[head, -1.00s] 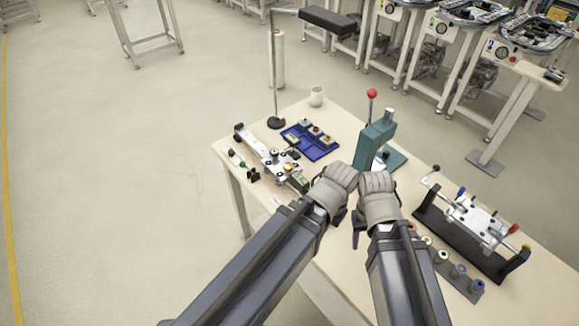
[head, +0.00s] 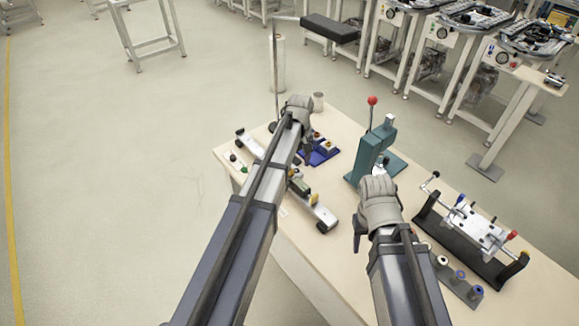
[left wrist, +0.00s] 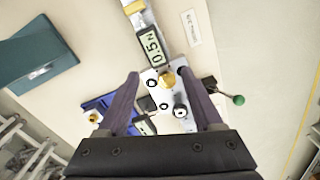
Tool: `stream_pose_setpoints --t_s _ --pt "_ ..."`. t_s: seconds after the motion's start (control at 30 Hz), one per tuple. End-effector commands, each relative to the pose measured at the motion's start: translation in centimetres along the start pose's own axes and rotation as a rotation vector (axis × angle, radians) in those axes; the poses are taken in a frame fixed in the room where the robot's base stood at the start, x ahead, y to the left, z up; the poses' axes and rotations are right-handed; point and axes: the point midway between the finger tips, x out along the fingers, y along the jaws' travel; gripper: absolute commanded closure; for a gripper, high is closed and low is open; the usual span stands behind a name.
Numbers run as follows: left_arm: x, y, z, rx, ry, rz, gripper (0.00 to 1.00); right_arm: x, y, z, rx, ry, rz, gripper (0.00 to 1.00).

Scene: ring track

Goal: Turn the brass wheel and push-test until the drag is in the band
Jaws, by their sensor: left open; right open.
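The brass wheel (left wrist: 168,80) sits on a silver block in the left wrist view, between and just beyond the spread fingers of my left gripper (left wrist: 160,76). The fingers are open and I see no contact with the wheel. A gauge display (left wrist: 149,46) beside the wheel reads about 0.5 N. In the head view my left gripper (head: 307,158) hangs over the rail device (head: 316,208), and my arm hides much of the device. The gauge block (head: 299,187) shows right of the arm. My right gripper (head: 360,238) is open and empty near the table's front edge.
A blue tray (head: 323,157) with small parts lies beside the left gripper. A teal press (head: 370,152) with a red knob stands in the middle. A black fixture (head: 457,240) and a rack of rings (head: 462,277) are at right. A green-knobbed lever (left wrist: 238,100) is close by.

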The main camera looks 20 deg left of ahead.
Motion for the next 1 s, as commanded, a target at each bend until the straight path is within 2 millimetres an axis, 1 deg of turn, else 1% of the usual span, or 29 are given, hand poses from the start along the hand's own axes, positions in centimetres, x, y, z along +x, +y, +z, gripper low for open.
stream_pose_setpoints --t_s 0.03,0.1,0.2,0.37,0.57,0.77,1.0 --pt "-0.2 -0.1 -2.6 -0.064 -0.001 0.006 0.26 -0.2 0.0 0.0 0.0 0.0 0.0 0.5" --pt "-0.2 -0.6 -4.2 -0.127 -0.002 0.011 0.24 -0.2 0.0 0.0 0.0 0.0 0.0 0.5" --pt "-0.2 -1.0 -5.2 -0.171 -0.003 0.015 0.24 -0.2 0.0 0.0 0.0 0.0 0.0 0.5" --pt "-0.1 -1.1 -5.1 -0.177 -0.003 0.016 0.24 -0.1 0.0 0.0 0.0 0.0 0.0 0.5" --pt "0.8 -1.0 -5.0 -0.175 -0.003 0.016 0.24 0.8 -0.1 0.0 0.0 0.0 0.0 0.5" --pt "2.9 -1.0 -5.0 -0.174 -0.003 0.016 0.24 2.8 -0.3 -0.2 0.001 0.0 0.0 0.5" --pt "6.0 -0.9 -5.0 -0.173 -0.002 0.016 0.24 5.9 -0.6 -0.3 0.001 0.0 0.0 0.5"
